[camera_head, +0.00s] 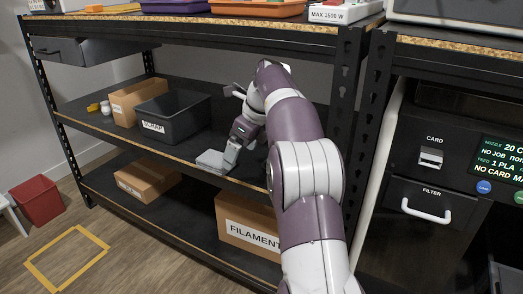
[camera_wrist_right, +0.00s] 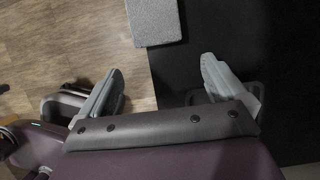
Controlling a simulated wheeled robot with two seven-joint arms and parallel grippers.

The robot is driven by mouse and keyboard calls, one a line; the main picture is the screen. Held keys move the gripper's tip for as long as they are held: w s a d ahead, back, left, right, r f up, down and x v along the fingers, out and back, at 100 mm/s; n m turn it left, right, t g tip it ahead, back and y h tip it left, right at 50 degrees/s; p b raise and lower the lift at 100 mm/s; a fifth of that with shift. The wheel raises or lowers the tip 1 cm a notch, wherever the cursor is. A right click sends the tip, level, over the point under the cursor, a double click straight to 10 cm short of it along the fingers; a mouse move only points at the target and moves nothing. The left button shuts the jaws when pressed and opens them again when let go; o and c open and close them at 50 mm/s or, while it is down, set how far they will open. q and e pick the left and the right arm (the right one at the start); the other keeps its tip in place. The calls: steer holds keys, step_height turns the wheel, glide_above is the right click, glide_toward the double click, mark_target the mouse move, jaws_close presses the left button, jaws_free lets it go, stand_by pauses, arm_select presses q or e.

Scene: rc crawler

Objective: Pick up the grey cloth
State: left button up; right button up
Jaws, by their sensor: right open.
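The grey cloth (camera_head: 211,160) lies flat and folded at the front edge of the middle shelf in the head view. It also shows in the right wrist view as a grey textured block shape (camera_wrist_right: 155,22) at the top, ahead of the fingers and across the shelf edge. My right gripper (camera_head: 231,150) is beside the cloth, just to its right in the head view. In the right wrist view its two fingers (camera_wrist_right: 160,80) are spread with nothing between them. The cloth's right end is partly hidden by the gripper in the head view. My left gripper is not in view.
A black bin (camera_head: 172,117) labelled scrap and a cardboard box (camera_head: 127,107) stand left of the cloth on the middle shelf (camera_head: 100,128). A filament box (camera_head: 245,222) sits below. The upper shelf (camera_head: 230,22) is above my arm; a rack post (camera_head: 345,80) is at right.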

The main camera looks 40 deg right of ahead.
steer(key=s, duration=0.2)
steer(key=s+d+p, duration=0.1)
steer(key=s+d, duration=0.1)
steer(key=s, duration=0.1)
steer(key=shift+s+d, duration=0.2)
steer(key=shift+s, duration=0.1)
